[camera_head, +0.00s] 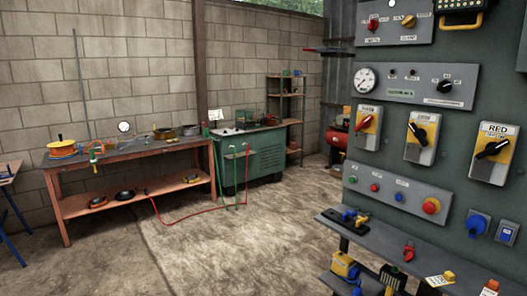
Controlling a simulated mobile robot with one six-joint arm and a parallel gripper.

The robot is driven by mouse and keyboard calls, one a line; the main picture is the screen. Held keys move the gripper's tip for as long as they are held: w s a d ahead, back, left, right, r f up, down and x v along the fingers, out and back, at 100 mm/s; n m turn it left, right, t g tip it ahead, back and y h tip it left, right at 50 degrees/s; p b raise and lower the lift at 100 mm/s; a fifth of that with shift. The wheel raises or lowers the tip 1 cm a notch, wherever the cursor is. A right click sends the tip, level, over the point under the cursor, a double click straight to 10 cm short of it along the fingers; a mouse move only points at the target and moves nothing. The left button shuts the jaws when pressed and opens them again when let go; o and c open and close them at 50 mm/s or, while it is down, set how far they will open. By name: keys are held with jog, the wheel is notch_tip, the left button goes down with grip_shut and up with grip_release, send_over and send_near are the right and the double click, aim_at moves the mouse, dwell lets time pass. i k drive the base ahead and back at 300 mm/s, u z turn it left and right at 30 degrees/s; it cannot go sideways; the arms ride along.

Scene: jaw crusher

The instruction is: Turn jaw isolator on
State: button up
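Three isolator switches with grey boxes and yellow faces are mounted in a row on the grey-green panel (338,165) at the right. The left isolator (367,127) has a red handle set at a slant. The middle isolator (421,137) has a dark handle, also slanted. The right isolator (492,152) carries a label reading "RED" and has a black slanted handle. The other labels are too small to read, so I cannot tell which one is the jaw isolator. My gripper is not in view.
Above the isolators are a gauge (366,79) and rotary knobs; below are buttons and a red emergency stop (431,206). A shelf (455,265) with small items juts out under the panel. A wooden workbench (130,150) stands left. The concrete floor between (270,245) is mostly open; hoses cross it.

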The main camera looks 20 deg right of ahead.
aim_at(420, 134)
jog(key=u, duration=1.3)
jog(key=k, duration=0.1)
jog(key=z, duration=2.85)
jog(key=k, duration=0.65)
jog(key=u, duration=0.6)
jog(key=i, duration=0.85)
jog(key=u, duration=1)
jog(key=i, duration=0.75)
jog(key=u, duration=0.1)
